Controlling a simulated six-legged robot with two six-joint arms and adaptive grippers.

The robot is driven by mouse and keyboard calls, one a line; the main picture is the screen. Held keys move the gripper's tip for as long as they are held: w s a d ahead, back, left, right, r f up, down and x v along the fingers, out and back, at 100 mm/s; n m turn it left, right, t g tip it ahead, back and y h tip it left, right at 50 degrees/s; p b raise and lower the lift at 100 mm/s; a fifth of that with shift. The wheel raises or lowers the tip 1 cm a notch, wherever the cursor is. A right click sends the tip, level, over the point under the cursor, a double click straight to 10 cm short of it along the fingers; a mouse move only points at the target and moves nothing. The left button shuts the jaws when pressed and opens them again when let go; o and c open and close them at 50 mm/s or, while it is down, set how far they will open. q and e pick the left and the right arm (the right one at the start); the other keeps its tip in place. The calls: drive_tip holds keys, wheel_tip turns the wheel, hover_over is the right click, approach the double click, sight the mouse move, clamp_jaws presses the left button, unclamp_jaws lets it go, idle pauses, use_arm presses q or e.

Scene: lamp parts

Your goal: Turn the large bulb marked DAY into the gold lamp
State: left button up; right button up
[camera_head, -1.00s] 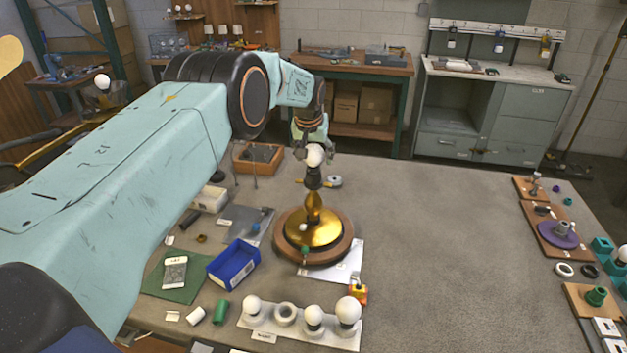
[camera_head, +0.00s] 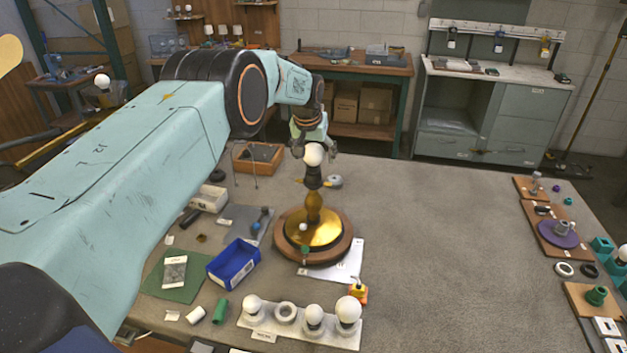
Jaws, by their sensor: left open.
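The gold lamp (camera_head: 313,230) stands upright on a round wooden base near the middle of the table. A white bulb (camera_head: 313,155) sits at the top of the lamp, on its dark socket (camera_head: 313,177). My left gripper (camera_head: 314,150) is above the lamp with its open fingers on either side of the bulb. I cannot tell whether the fingers touch it, and no marking on it is readable. My right gripper is not in view.
A white tray (camera_head: 262,334) with several bulbs and a ring lies at the front. A blue bin (camera_head: 233,262) and a green mat (camera_head: 157,283) are left of the lamp. A yellow-red item (camera_head: 358,293) lies close by.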

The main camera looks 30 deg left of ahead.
use_arm(q)
drive_tip(key=shift+r, duration=0.3)
drive_tip(key=a+v, duration=0.1)
drive_tip(key=v, duration=1)
drive_tip(key=shift+s+d+r, duration=0.15)
drive_tip(key=shift+s+d, duration=0.1)
drive_tip(key=shift+d, duration=0.25)
drive_tip(key=x, duration=1.2)
drive_tip(key=shift+w, duration=0.1)
